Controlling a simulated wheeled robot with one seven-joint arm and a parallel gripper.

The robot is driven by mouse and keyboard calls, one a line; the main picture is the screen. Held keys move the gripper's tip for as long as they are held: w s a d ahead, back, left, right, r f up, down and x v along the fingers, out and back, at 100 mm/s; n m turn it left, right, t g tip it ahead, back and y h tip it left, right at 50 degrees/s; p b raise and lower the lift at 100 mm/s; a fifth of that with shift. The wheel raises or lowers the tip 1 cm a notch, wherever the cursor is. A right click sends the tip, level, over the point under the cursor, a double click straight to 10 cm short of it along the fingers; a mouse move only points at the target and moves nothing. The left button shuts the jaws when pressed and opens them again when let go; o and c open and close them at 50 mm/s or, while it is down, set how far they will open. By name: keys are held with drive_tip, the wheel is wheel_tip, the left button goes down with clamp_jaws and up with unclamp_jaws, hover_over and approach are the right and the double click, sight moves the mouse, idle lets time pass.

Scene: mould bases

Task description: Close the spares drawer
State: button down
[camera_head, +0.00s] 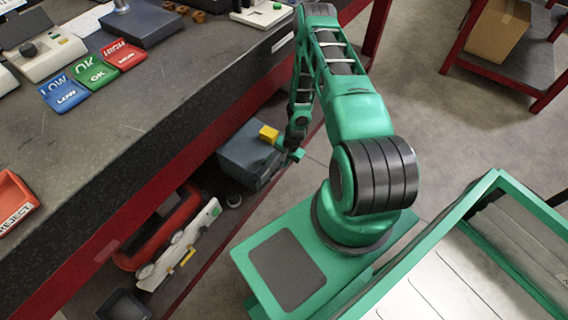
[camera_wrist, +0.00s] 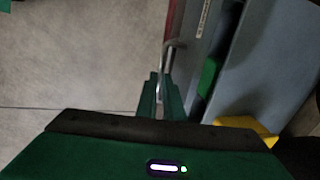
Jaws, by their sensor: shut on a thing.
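My gripper (camera_wrist: 161,88) is shut on a slim silver handle (camera_wrist: 170,50) in the wrist view. The handle stands on a narrow grey front with a red edge and a small pale label (camera_wrist: 203,16), too small to read; I take this front to be the spares drawer. In the head view my gripper (camera_head: 292,152) is low beside the workbench, and the handle is too small to make out there. How far the drawer stands out cannot be told.
A blue-grey box (camera_head: 247,158) with a yellow block (camera_head: 268,134) is beside my gripper under the bench. A red toolbox (camera_head: 150,232) and a white level (camera_head: 182,245) lie on the lower shelf. The workbench top (camera_head: 180,110) overhangs them. Open floor (camera_wrist: 75,60) lies left in the wrist view.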

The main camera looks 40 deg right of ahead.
sight(277, 156)
drive_tip(key=shift+w, duration=0.1)
idle(0.7)
drive_tip(key=shift+w+a, duration=0.25)
drive_tip(key=shift+w, duration=0.4)
drive_tip(key=shift+w+a, duration=0.2)
drive_tip(key=shift+w, duration=0.5)
drive_tip(key=shift+w+a, duration=0.25)
drive_tip(key=shift+w, duration=0.4)
drive_tip(key=c, duration=1.9)
unclamp_jaws()
wheel_tip(277, 156, up, 11)
drive_tip(key=s, duration=0.2)
drive_tip(key=shift+d+f, duration=0.2)
drive_tip(key=shift+d, duration=0.15)
